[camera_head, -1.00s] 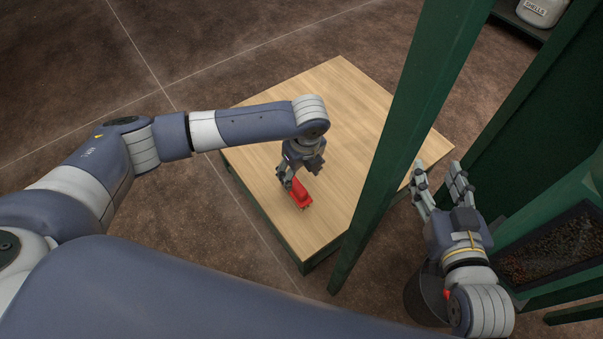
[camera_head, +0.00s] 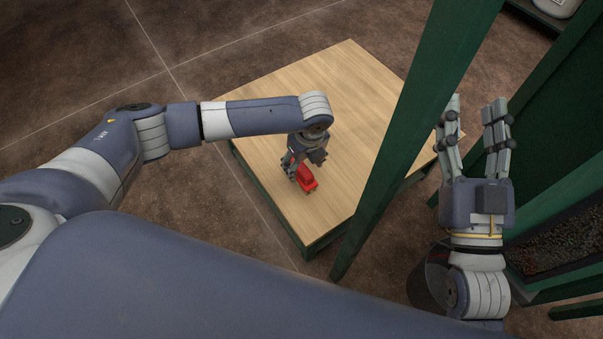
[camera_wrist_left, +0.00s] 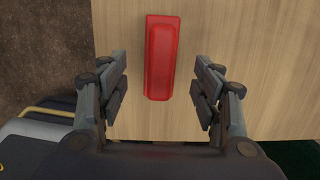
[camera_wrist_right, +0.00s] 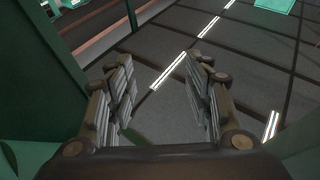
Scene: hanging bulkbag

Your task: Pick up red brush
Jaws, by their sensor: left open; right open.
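The red brush (camera_head: 308,180) lies on the wooden tabletop near its front edge. In the left wrist view the brush (camera_wrist_left: 161,58) is a long red block, lengthwise between the open fingers and reaching out ahead of them. My left gripper (camera_head: 297,176) points down over the table right at the brush; in its wrist view (camera_wrist_left: 165,85) the fingers are open with a gap on each side of the brush. Its contact with the table cannot be told. My right gripper (camera_head: 473,125) is open and empty, raised to the right of the green post, away from the brush.
The wooden table (camera_head: 345,85) is otherwise bare. A green post (camera_head: 415,125) stands between the table and my right gripper. A green frame with a dark granular-filled bin (camera_head: 555,245) is at the right. A dark bucket (camera_head: 425,280) is partly hidden under my right arm.

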